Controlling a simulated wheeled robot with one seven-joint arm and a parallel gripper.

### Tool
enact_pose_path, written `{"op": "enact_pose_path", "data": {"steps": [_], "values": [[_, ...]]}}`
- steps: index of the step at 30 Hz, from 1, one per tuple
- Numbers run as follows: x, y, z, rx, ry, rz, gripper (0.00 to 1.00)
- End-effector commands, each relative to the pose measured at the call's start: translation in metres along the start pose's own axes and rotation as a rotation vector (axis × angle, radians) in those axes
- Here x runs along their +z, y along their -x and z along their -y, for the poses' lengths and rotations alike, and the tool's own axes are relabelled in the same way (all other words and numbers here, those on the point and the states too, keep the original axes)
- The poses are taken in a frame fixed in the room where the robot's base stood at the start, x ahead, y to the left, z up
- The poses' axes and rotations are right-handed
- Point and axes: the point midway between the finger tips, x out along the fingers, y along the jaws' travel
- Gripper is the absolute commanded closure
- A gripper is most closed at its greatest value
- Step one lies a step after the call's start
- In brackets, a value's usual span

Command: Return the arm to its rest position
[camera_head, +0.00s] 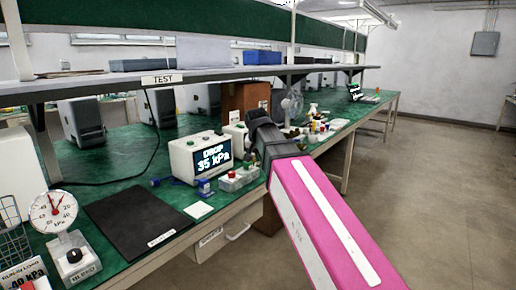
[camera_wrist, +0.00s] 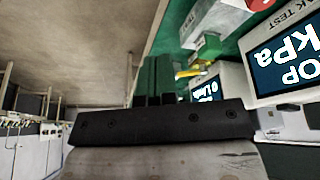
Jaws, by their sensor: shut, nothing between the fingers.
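My arm, with a pink and white link, reaches from the lower right of the head view toward the bench. Its dark end with my gripper (camera_head: 263,128) is above the bench's front edge, right of the display box (camera_head: 204,157) reading "DROP 35 kPa". In the wrist view the dark fingers of my gripper (camera_wrist: 157,80) are together with nothing between them. The wrist view shows the display box (camera_wrist: 285,52) close by on the right. The fingertips are hard to make out in the head view.
The green bench (camera_head: 135,143) holds a dial gauge (camera_head: 53,212), a black mat (camera_head: 136,215), a small box with a red button (camera_head: 238,178), a fan (camera_head: 291,105) and several bottles. A shelf (camera_head: 200,76) runs above it. The floor (camera_head: 440,165) at the right is clear.

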Motion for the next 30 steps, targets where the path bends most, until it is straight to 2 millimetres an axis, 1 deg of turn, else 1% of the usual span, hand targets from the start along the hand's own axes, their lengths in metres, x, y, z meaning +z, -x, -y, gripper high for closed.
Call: {"op": "enact_pose_path", "data": {"steps": [8, 14, 17, 20, 24, 30], "values": [[0.011, -0.033, -0.015, 0.007, 0.022, 0.031, 1.00], [0.023, -0.067, -0.032, 0.013, 0.045, 0.062, 1.00], [0.033, -0.092, -0.046, 0.015, 0.061, 0.087, 1.00], [0.047, -0.122, -0.063, 0.017, 0.080, 0.118, 1.00], [0.070, -0.162, -0.087, 0.014, 0.107, 0.161, 1.00], [0.106, -0.213, -0.121, 0.004, 0.141, 0.221, 1.00]]}}
